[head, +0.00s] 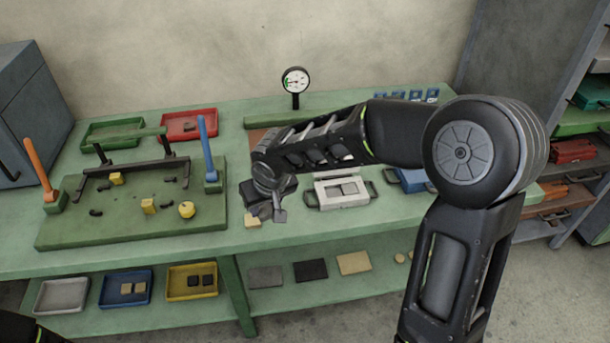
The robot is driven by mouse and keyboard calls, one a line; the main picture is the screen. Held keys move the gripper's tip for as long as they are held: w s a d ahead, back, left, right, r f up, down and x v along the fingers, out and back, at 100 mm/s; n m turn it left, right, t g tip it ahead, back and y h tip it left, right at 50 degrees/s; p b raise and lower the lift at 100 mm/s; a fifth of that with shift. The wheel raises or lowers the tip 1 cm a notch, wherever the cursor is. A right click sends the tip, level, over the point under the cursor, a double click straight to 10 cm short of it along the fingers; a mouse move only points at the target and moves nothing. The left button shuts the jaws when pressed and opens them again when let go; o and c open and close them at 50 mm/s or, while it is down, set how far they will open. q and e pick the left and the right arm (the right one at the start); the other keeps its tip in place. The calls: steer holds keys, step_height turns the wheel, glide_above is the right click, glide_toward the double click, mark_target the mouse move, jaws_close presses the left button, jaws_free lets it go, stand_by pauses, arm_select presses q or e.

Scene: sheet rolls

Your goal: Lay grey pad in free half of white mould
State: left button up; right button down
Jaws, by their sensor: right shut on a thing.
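The white mould (323,199) lies on the green bench right of the middle, with dark handles at its sides. Its recess shows two parts, and a grey piece seems to lie in the right one. My right gripper (267,203) points down over the bench, left of the mould and apart from it. It is shut on what looks like the grey pad (281,215), a small grey piece at its tips, partly hidden by the fingers. My left gripper is out of view.
A green board (120,231) with posts, a bar and yellow pieces stands at left. A dial gauge (295,81) stands behind. A blue tray (411,182) sits right of the mould, partly behind my arm.

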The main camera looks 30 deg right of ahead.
steer(key=shift+a, duration=0.6)
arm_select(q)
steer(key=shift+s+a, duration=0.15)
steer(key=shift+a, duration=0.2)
arm_select(e)
steer(key=shift+w+f, duration=0.1)
steer(key=shift+d, duration=0.1)
arm_select(q)
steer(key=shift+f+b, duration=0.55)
steer(key=shift+b, duration=0.05)
arm_select(e)
steer(key=w+d+m, duration=0.1)
steer(key=w+d, duration=0.1)
steer(key=d, duration=0.9)
steer(key=w+d+m+h, duration=0.1)
steer(key=w+d+m, duration=0.1)
steer(key=d, duration=1)
steer(key=shift+m, duration=0.3)
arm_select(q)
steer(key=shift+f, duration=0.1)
